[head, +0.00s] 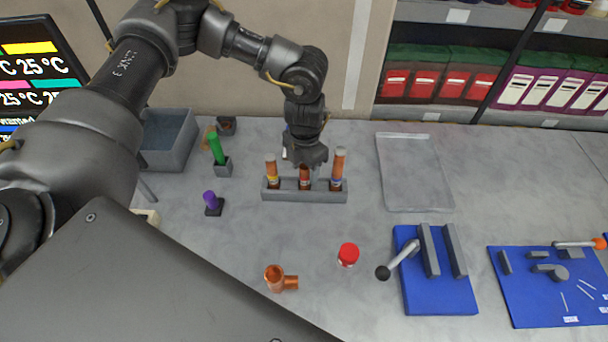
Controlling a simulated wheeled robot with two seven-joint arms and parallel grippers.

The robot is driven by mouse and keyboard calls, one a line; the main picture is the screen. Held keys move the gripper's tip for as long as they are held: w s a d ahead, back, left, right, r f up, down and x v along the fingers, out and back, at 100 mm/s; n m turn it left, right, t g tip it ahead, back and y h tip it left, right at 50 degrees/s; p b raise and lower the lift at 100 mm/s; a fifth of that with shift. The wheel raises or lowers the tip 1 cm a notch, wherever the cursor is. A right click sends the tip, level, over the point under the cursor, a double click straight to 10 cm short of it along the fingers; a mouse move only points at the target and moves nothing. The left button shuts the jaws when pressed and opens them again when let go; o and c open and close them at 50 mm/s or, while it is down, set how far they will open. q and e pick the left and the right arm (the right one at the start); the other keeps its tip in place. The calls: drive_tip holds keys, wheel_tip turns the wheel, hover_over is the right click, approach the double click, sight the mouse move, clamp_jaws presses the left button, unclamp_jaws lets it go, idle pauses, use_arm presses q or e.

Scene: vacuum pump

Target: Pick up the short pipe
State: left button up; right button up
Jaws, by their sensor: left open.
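A grey rack (325,196) stands on the table and holds three upright copper-coloured pipes. The left pipe (271,172) and the taller right pipe (338,166) have pale tops. The middle pipe (305,182) shows least above the rack and looks the shortest; its top is partly hidden by my gripper. My left gripper (305,162) points down right above the middle pipe and is open. I cannot tell whether its fingers touch or surround the pipe. My right gripper is not in view.
A copper elbow fitting (277,280) and a red cap (348,254) lie in front. A blue fixture (440,295) with a lever and a blue tool board (535,310) are at right. A clear tray (415,175) is behind them. Green (216,150) and purple (209,198) items stand left.

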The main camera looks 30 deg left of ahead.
use_arm(q)
wheel_tip(320, 180, down, 2)
drive_tip(key=shift+f, duration=0.1)
clamp_jaws()
idle(0.4)
drive_tip(key=shift+r, duration=0.2)
wheel_tip(320, 180, up, 4)
drive_tip(key=p, duration=0.3)
drive_tip(key=shift+f, duration=0.1)
drive_tip(key=s+d+r+p, duration=0.2)
drive_tip(key=s+r, duration=0.2)
drive_tip(key=s, duration=0.2)
drive_tip(key=s+d+r+p, duration=0.1)
drive_tip(key=s+d+r, duration=0.2)
drive_tip(key=s+r, duration=0.2)
drive_tip(key=shift+s+d+p, duration=0.25)
drive_tip(key=shift+s+p, duration=0.15)
drive_tip(key=shift+s, duration=0.55)
